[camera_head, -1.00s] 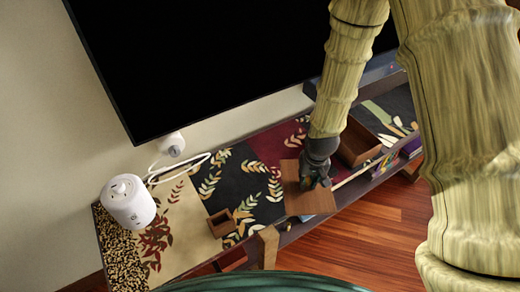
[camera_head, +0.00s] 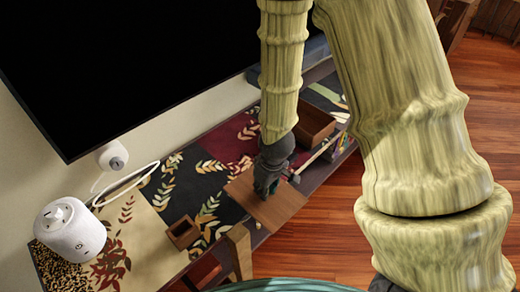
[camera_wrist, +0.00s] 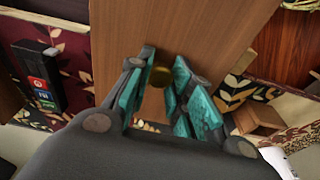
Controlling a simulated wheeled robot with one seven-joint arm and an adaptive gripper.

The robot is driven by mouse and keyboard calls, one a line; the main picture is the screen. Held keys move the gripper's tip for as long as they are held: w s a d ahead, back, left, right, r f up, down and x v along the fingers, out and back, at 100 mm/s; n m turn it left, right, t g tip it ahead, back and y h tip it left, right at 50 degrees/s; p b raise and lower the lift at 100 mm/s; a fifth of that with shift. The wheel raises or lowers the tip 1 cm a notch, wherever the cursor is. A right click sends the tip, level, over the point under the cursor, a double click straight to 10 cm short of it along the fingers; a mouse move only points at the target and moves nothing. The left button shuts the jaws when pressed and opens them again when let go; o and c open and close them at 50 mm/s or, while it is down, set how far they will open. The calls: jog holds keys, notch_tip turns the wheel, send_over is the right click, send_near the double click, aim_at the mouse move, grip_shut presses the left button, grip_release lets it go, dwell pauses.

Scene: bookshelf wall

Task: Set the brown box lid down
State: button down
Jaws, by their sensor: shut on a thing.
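The brown box lid (camera_head: 286,208) is a flat square wooden panel over the front part of the low console, in the head view. It fills the upper middle of the wrist view (camera_wrist: 135,30), with a small round brass-coloured knob (camera_wrist: 161,76) on it. My gripper (camera_wrist: 158,88) has its teal fingers on either side of the knob and is shut on it. In the head view my gripper (camera_head: 267,187) is above the lid. I cannot tell whether the lid's underside touches the console.
An open brown wooden box (camera_head: 318,122) stands to the right and behind on the console (camera_head: 231,138). A small open wooden box (camera_head: 183,233) is left of the lid. A white cylindrical device (camera_head: 70,228) stands far left. A large black screen (camera_head: 140,55) hangs above.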

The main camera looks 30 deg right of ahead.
jog(key=shift+w, duration=0.3)
jog(key=w+a+p, duration=0.1)
jog(key=w, duration=0.3)
jog(key=w+a+f+p, duration=0.1)
jog(key=w+a, duration=0.1)
jog(key=w, duration=0.3)
jog(key=w+a+p, duration=0.1)
jog(key=w, duration=0.4)
jog(key=shift+w+a+f, duration=0.15)
jog(key=shift+a+f, duration=0.15)
jog(key=shift+a, duration=0.05)
jog(key=shift+f+p, duration=0.75)
jog(key=shift+f, duration=1)
jog(key=shift+f, duration=0.1)
jog(key=c, duration=1.3)
grip_release()
jog(key=shift+s+d+r+b, duration=0.1)
jog(key=shift+s+r+b, duration=0.25)
jog(key=shift+r, duration=1.65)
jog(key=shift+s+d+r+b, duration=0.1)
jog(key=shift+s+r+b, duration=0.2)
jog(key=shift+r, duration=1.75)
jog(key=shift+s+d+r+b, duration=0.1)
jog(key=shift+s+r+b, duration=0.25)
jog(key=shift+r, duration=1.65)
jog(key=shift+w, duration=0.15)
